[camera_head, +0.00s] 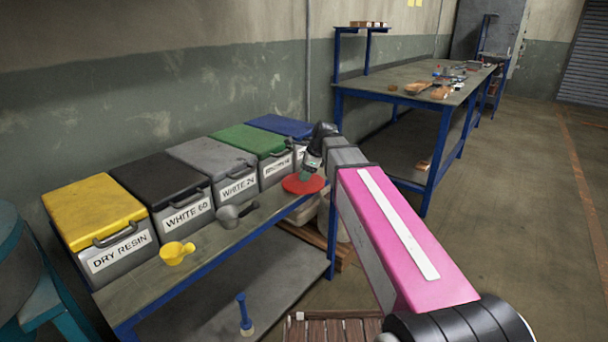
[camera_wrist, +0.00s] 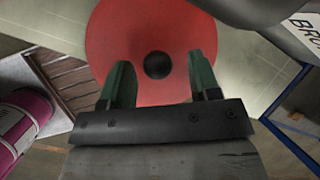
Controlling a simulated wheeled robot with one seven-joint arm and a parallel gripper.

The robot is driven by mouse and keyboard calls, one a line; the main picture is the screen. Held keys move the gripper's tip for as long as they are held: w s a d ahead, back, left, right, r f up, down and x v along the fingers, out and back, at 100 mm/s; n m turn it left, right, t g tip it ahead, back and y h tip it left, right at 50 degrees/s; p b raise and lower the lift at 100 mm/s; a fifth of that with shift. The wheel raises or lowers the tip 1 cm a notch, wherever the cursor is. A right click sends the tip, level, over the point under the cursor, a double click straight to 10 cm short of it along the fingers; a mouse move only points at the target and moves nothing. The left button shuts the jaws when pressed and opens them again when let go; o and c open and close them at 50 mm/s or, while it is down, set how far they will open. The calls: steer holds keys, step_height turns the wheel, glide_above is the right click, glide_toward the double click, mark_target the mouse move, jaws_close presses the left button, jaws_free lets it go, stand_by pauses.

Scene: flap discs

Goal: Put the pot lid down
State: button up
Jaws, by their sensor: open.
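The pot lid is a round red disc (camera_head: 292,187) with a black knob. In the head view it appears flat at the right end of the low bench (camera_head: 150,294), in front of the rightmost bins. In the wrist view the lid (camera_wrist: 117,38) fills the top middle, with its knob (camera_wrist: 157,65) in the gap between my green fingertips. My gripper (camera_wrist: 161,72) is open, with a visible gap between each finger and the knob. In the head view my gripper (camera_head: 308,172) is just over the lid and covers its knob.
Lidded bins stand along the wall, with yellow (camera_head: 95,210), black, grey, green and blue lids. A yellow scoop (camera_head: 176,253) and a grey scoop (camera_head: 232,216) lie in front of them. A blue-framed table (camera_head: 410,95) stands behind right. Wooden slats (camera_head: 333,328) lie below.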

steer(key=v, duration=1)
steer(key=shift+r, duration=0.25)
steer(key=shift+s+d, duration=0.15)
steer(key=shift+d, duration=0.05)
